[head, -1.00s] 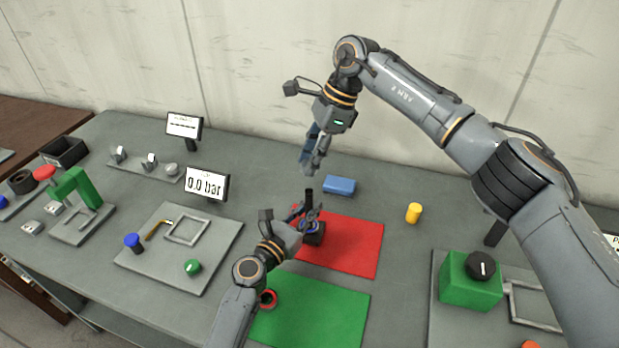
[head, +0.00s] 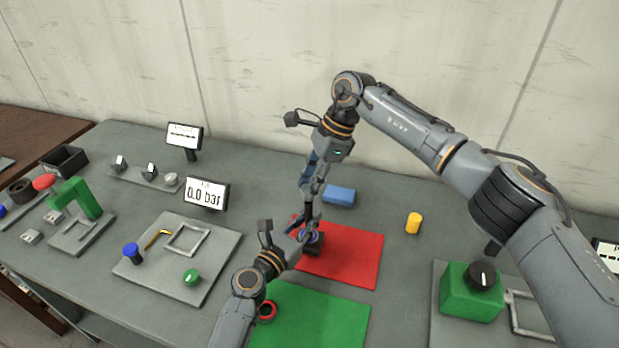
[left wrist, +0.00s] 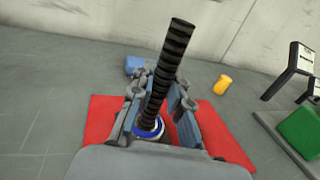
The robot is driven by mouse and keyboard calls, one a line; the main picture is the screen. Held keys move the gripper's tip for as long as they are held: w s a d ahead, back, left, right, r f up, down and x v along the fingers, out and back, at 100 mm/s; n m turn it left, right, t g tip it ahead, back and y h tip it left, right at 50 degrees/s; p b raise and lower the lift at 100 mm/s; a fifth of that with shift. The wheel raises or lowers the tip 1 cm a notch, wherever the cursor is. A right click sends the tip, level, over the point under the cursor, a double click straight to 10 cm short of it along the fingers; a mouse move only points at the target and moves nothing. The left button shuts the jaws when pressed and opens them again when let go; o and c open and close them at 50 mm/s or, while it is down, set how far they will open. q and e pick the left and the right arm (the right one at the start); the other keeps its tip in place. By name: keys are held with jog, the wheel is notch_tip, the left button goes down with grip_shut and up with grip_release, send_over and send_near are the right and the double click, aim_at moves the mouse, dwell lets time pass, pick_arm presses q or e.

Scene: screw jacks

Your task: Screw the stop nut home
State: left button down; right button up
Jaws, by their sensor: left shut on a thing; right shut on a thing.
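A black screw jack (head: 315,249) stands on the red mat (head: 352,262), with a blue ring around the foot of its upright black threaded rod (left wrist: 168,60). My left gripper (head: 303,233) is shut on the jack low down; in the left wrist view its fingers flank the rod just above the blue ring (left wrist: 149,130). My right gripper (head: 309,203) points down from above and is shut on the rod's upper part. A red ring (head: 267,312) lies on the green mat beside my left arm; I cannot tell whether it is the stop nut.
A blue block (head: 339,194) lies behind the red mat (left wrist: 215,130). A yellow cylinder (head: 413,223) stands to the right. A grey plate with a green box and black knob (head: 483,274) is further right. A pressure display (head: 206,193) and fixture plate (head: 205,270) are left.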

jog(key=shift+f, duration=0.75)
dwell(0.5)
